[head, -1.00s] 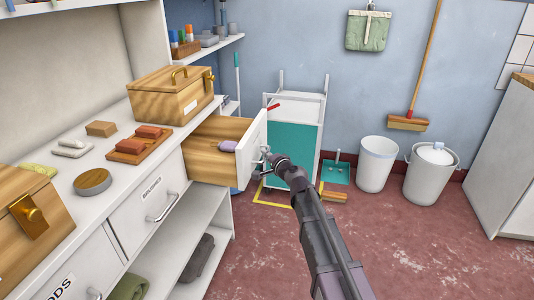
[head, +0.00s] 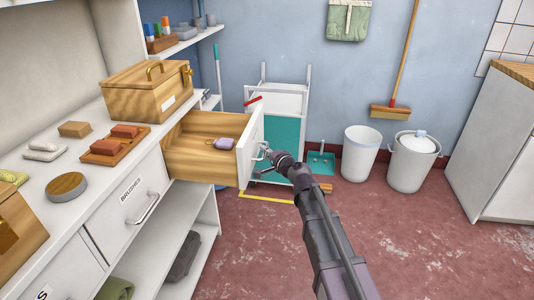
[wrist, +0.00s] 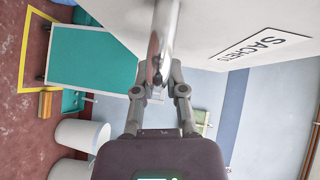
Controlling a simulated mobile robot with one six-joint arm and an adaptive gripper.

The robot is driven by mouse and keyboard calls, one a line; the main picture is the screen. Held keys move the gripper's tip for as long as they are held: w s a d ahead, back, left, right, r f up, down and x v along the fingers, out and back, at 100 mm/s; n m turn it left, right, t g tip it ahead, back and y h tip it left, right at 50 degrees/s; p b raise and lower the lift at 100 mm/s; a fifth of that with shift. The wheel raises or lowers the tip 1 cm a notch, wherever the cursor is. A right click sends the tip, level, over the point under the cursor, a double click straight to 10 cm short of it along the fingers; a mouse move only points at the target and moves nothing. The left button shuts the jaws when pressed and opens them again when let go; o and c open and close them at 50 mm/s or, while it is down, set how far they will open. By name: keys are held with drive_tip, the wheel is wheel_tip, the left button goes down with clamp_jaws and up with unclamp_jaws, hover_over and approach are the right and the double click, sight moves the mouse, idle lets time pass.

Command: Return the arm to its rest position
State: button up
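My arm reaches up from the bottom of the head view to my gripper (head: 268,155), which is at the front of the open drawer (head: 243,155). The gripper appears shut on the drawer's metal handle; in the wrist view the handle (wrist: 164,35) runs between the two fingers, whose tips are partly hidden. The white drawer front (wrist: 215,25) carries a label reading SACHETS. The drawer has wooden inner walls and holds a lilac sachet (head: 225,143).
A teal and white cart (head: 285,130) stands behind the drawer. Two white bins (head: 361,155) stand by the wall. The red floor at right is clear.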

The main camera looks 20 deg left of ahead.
drive_tip(key=o, duration=0.4)
drive_tip(key=shift+w, duration=0.15)
drive_tip(key=s+d+f+n+g+h, duration=0.25)
drive_tip(key=s+d+f+h, duration=0.35)
drive_tip(key=d, duration=0.9)
drive_tip(key=s+d+f+n+g+h, duration=0.1)
drive_tip(key=s+d+f+g+h, duration=0.3)
drive_tip(key=s+d, duration=0.75)
drive_tip(key=s+d+f+n+g+h, duration=0.2)
drive_tip(key=s+d+f+g+h, duration=0.25)
drive_tip(key=d, duration=1.25)
drive_tip(key=shift+n+t+y, duration=0.25)
drive_tip(key=shift+t+y, duration=0.25)
drive_tip(key=shift+y, duration=0.25)
drive_tip(key=r+p, duration=1.5)
drive_tip(key=p, duration=0.1)
drive_tip(key=r+p, duration=1.6)
drive_tip(key=p, duration=0.1)
drive_tip(key=shift+w+a+r, duration=0.1)
drive_tip(key=shift+a+r, duration=0.1)
